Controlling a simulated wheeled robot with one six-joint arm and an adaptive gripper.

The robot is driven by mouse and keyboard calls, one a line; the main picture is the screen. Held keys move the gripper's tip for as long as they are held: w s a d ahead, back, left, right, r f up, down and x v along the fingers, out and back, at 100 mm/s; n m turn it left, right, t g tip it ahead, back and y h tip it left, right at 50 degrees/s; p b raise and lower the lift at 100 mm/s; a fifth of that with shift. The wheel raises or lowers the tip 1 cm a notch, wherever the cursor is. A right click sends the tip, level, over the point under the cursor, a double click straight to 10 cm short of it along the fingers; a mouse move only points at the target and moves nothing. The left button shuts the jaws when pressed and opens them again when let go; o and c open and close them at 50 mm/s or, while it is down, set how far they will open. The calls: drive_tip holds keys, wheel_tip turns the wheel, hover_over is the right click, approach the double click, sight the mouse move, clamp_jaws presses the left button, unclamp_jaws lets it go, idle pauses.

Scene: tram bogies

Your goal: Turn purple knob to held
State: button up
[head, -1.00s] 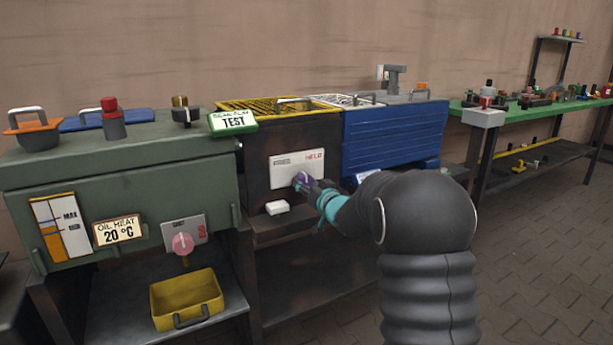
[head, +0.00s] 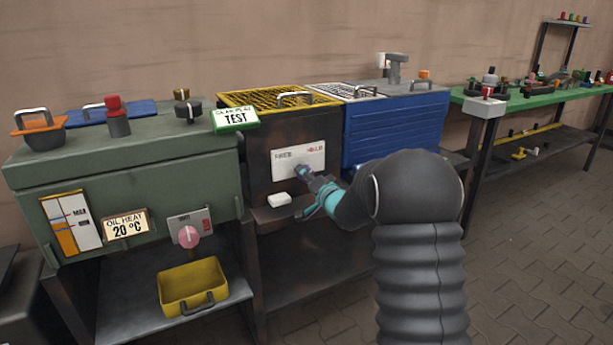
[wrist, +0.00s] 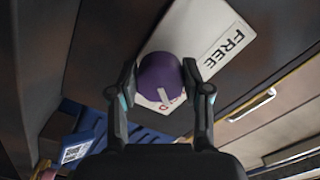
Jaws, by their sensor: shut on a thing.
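The purple knob (wrist: 161,76) sits on a white plate (head: 310,154) on the front of the dark cabinet. The plate has FREE in dark letters at its left and HELD in red at its right in the head view. My gripper (wrist: 158,70) has a finger on each side of the knob and is shut on it. A pale mark shows on the knob's face in the wrist view, but which word it points to is hard to tell. In the head view my gripper (head: 305,171) covers most of the knob.
A white block (head: 279,199) juts out just below the plate. A green tank (head: 120,175) with a pink knob (head: 188,237) stands left, above a yellow bin (head: 193,286). A blue box (head: 395,130) stands right. Open floor lies at the lower right.

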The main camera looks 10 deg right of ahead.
idle(0.4)
drive_tip(key=o, duration=1.2)
drive_tip(key=shift+c, duration=0.2)
drive_tip(key=v, duration=1.2)
